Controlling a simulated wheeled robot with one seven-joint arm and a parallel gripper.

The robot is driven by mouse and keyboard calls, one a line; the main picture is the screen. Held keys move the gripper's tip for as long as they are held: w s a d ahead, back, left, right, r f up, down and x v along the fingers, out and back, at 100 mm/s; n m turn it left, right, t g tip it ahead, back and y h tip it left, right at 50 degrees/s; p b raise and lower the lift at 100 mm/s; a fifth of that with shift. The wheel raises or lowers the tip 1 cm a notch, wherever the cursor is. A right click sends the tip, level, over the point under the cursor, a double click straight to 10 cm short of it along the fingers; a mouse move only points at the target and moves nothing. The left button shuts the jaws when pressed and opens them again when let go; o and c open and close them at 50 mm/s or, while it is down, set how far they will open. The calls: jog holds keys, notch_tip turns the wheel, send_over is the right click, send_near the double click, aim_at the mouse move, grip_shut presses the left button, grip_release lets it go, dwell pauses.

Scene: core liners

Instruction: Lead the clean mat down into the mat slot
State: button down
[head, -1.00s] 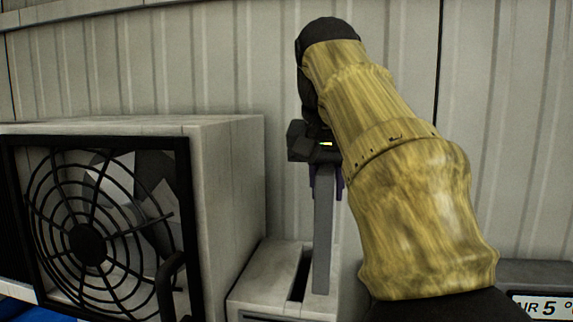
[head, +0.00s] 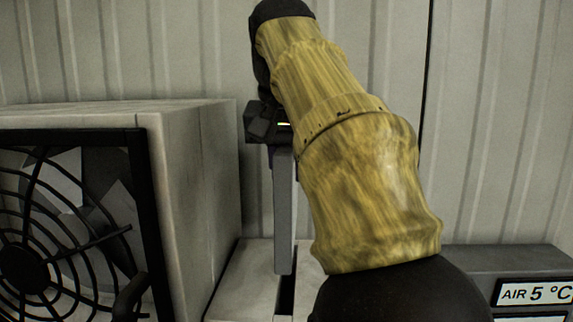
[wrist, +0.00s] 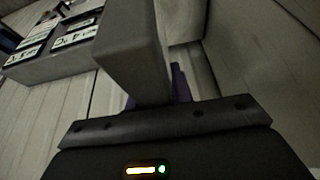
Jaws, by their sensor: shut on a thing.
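The clean mat, a flat grey slab (head: 284,215), hangs upright below my gripper (head: 282,150). My gripper is shut on its top end; the yellow-sleeved arm covers part of the view. In the wrist view the mat (wrist: 137,50) runs away from the gripper, with a purple finger (wrist: 180,84) beside it. The mat slot (head: 287,296) is a narrow dark slit in the top of a pale grey block. The mat's lower end appears at the far part of the slit. I cannot tell whether it is inside or just above it.
A pale box with a round black fan grille (head: 75,225) stands close on the left. A grey unit with an "AIR 5 °C" display (head: 535,292) is at the right. A ribbed wall (head: 490,120) is behind.

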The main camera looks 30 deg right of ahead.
jog(key=shift+f+b, duration=2.45)
jog(key=shift+f, duration=0.45)
jog(key=shift+s, duration=0.35)
jog(key=shift+w, duration=0.1)
jog(key=shift+w+p, duration=0.2)
jog(key=shift+p, duration=0.25)
